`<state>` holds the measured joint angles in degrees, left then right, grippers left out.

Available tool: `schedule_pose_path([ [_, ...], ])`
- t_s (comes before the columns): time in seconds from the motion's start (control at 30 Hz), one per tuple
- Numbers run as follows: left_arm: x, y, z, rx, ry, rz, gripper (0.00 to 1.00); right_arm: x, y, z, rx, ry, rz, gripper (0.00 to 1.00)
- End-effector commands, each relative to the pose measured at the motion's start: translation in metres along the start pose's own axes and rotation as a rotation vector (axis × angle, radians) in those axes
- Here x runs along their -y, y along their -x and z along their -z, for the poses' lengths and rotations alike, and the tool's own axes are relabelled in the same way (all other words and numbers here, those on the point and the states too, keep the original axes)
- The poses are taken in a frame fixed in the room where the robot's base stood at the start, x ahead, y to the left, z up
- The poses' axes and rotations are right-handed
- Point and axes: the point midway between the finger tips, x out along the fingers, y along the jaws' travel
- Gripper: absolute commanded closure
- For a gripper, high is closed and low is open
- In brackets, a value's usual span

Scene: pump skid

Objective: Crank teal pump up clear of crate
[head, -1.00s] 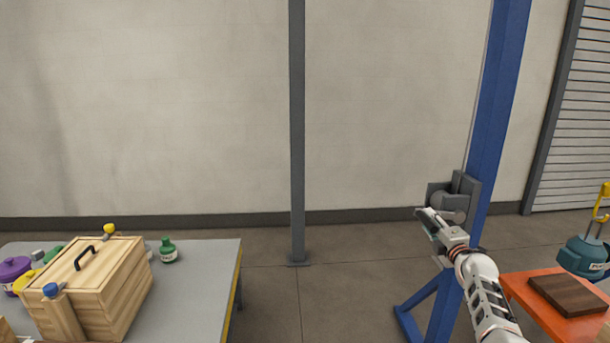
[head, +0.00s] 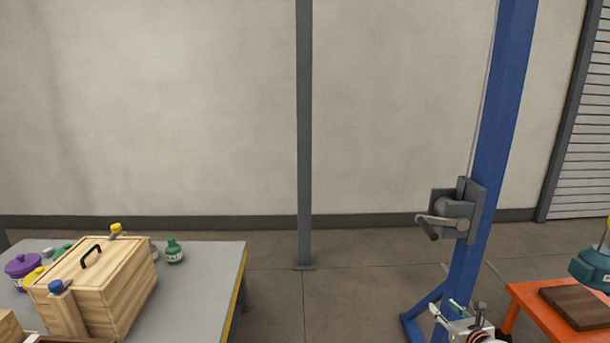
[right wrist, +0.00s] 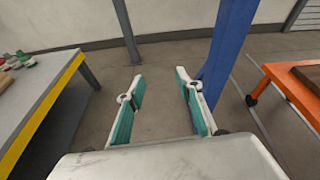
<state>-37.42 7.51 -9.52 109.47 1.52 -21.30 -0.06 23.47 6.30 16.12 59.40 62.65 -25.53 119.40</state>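In the head view a grey winch (head: 458,208) is mounted on a blue post (head: 490,130). Its crank handle (head: 438,221) sticks out to the left, with the grip at the lower left. The teal pump (head: 594,267) is cut off at the right edge, by a dark wooden board (head: 575,308). My right gripper (head: 447,311) is below the winch, apart from the crank. In the right wrist view its two teal-padded fingers (right wrist: 160,95) are spread with nothing between them. My left gripper is out of view. I cannot tell which crate the task means.
A grey table (head: 215,275) at the left carries a lidded wooden box (head: 112,292), a green bottle (head: 174,252) and a purple container (head: 23,267). An orange cart (head: 530,300) stands at the right. A grey column (head: 304,140) rises between. Floor is open between table and post.

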Motion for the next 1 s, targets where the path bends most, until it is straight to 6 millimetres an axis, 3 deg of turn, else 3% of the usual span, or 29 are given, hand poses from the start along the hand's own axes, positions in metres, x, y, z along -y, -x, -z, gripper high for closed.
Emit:
schedule_pose_path([
  [0.03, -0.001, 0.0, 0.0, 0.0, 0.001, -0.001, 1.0, -0.012, 0.016, 0.031, -0.038, 0.196, -0.01, 0.64],
  [0.1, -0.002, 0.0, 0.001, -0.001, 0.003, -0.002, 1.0, -0.027, 0.037, 0.063, -0.078, 0.48, -0.031, 0.64],
  [0.27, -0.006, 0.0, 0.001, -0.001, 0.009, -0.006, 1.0, -0.067, 0.093, 0.128, -0.135, 1.112, -0.119, 0.64],
  [0.4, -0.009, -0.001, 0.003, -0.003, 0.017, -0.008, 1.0, -0.107, 0.149, 0.174, -0.132, 1.645, -0.227, 0.64],
  [0.6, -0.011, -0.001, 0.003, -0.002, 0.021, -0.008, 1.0, -0.168, 0.238, 0.216, -0.025, 2.364, -0.387, 0.64],
  [0.7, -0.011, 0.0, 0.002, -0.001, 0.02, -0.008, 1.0, -0.196, 0.281, 0.225, 0.067, 2.679, -0.448, 0.64],
  [0.87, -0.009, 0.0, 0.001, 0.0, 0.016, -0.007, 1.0, -0.228, 0.333, 0.228, 0.209, 3.037, -0.497, 0.64],
  [0.9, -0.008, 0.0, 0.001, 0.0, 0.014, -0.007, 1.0, -0.233, 0.341, 0.228, -0.236, -3.09, 0.501, 0.64],
  [1.0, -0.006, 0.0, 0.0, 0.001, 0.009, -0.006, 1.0, -0.24, 0.353, 0.227, -0.262, -2.996, 0.477, 0.64],
])
